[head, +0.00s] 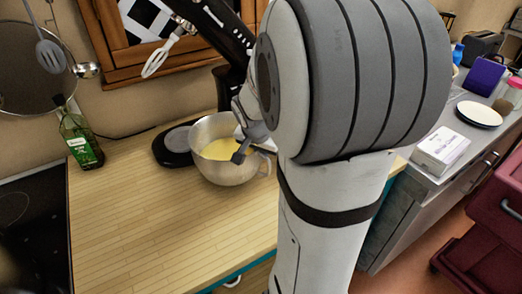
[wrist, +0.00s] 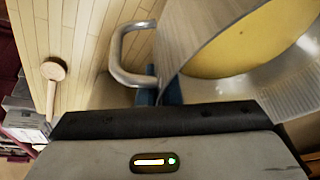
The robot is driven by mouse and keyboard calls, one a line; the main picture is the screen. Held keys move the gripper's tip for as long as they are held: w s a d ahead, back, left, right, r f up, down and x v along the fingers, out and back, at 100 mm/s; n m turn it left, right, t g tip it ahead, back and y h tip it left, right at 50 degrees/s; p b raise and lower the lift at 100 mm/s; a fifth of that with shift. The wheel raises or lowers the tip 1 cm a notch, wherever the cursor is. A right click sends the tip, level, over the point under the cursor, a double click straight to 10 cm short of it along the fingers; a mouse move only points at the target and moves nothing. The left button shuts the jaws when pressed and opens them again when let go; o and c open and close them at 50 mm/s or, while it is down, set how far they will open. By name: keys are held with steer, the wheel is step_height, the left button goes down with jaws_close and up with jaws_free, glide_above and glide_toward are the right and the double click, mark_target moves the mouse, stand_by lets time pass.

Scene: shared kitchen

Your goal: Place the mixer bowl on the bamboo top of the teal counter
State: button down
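The mixer bowl (head: 222,174) is steel with a side handle and yellow contents. In the head view it is roughly upright over the bamboo top (head: 150,225) of the teal counter, to the right of the mixer's base plate. Whether its underside touches the wood is unclear. My gripper (head: 242,150) is at the bowl's right rim, with one dark finger over the bowl's inside. In the wrist view the bowl (wrist: 190,40) and its handle (wrist: 118,62) are close in front of my gripper. The finger gap is hidden, so its grip on the rim is unclear.
The mixer's black base (head: 166,157) stands behind left, its head raised with a whisk (head: 155,62). An oil bottle (head: 80,138) and a dark hob (head: 35,225) are at the left. Bare bamboo lies in front. The wrist view shows a wooden spoon (wrist: 53,70).

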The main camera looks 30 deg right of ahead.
steer(key=shift+w+f, duration=0.1)
steer(key=c, duration=1.6)
jaws_free()
steer(key=shift+r, duration=0.35)
steer(key=v, duration=1.1)
steer(key=s+a+f+n+y, duration=0.3)
steer(key=s+a+f+n, duration=0.2)
steer(key=s+a+n, duration=0.6)
steer(key=shift+a+f, duration=0.2)
steer(key=shift+a, duration=0.95)
